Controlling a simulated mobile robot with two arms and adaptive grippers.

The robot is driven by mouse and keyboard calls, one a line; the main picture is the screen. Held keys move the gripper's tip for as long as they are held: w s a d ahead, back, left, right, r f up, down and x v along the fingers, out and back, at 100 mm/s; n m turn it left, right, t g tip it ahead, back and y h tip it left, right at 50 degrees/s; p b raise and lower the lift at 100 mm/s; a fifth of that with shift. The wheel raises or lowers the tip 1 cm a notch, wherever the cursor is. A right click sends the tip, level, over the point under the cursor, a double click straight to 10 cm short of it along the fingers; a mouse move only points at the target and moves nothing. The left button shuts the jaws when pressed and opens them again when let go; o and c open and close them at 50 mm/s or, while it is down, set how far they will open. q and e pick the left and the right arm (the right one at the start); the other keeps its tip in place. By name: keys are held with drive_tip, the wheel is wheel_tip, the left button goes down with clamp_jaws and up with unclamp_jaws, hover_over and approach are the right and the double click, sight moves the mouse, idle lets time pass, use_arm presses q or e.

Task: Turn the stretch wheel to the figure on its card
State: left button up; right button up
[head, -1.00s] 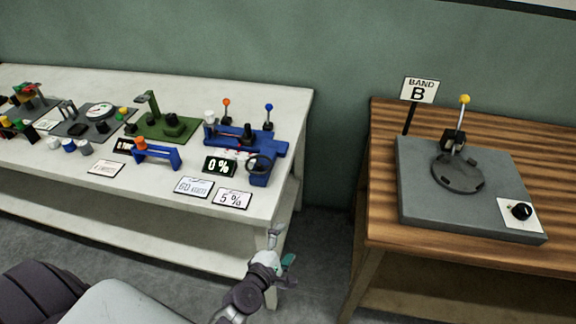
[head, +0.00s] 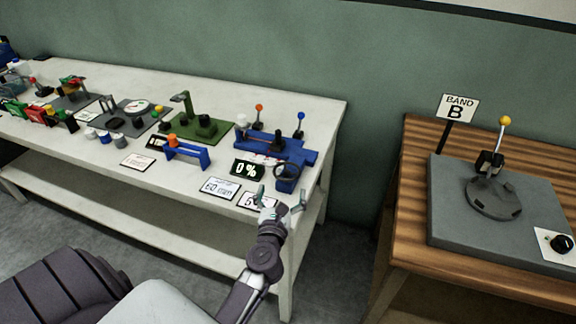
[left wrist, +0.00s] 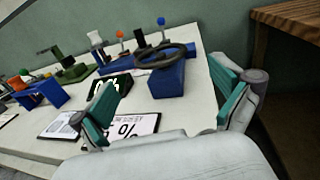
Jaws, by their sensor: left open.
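The stretch wheel (head: 287,169) is a dark handwheel on top of the blue machine (head: 275,149), near the front right corner of the white table. It also shows in the left wrist view (left wrist: 165,56), on a blue block. The black display (head: 247,169) beside it reads 0 %. The wheel's card (head: 257,200) lies in front, partly hidden by my gripper; the left wrist view shows its % sign (left wrist: 128,127). My left gripper (head: 281,197) is open and empty, just in front of the wheel and apart from it. My right gripper is out of view.
A blue stand (head: 186,152) and green device (head: 203,126) stand further left. Orange and blue levers (head: 300,124) rise behind the wheel. A wooden table (head: 415,200) stands right, across a gap.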

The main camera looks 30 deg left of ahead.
sight(289, 162)
use_arm(q)
drive_tip(key=x, duration=1)
drive_tip(key=shift+w, duration=0.1)
drive_tip(key=c, duration=1)
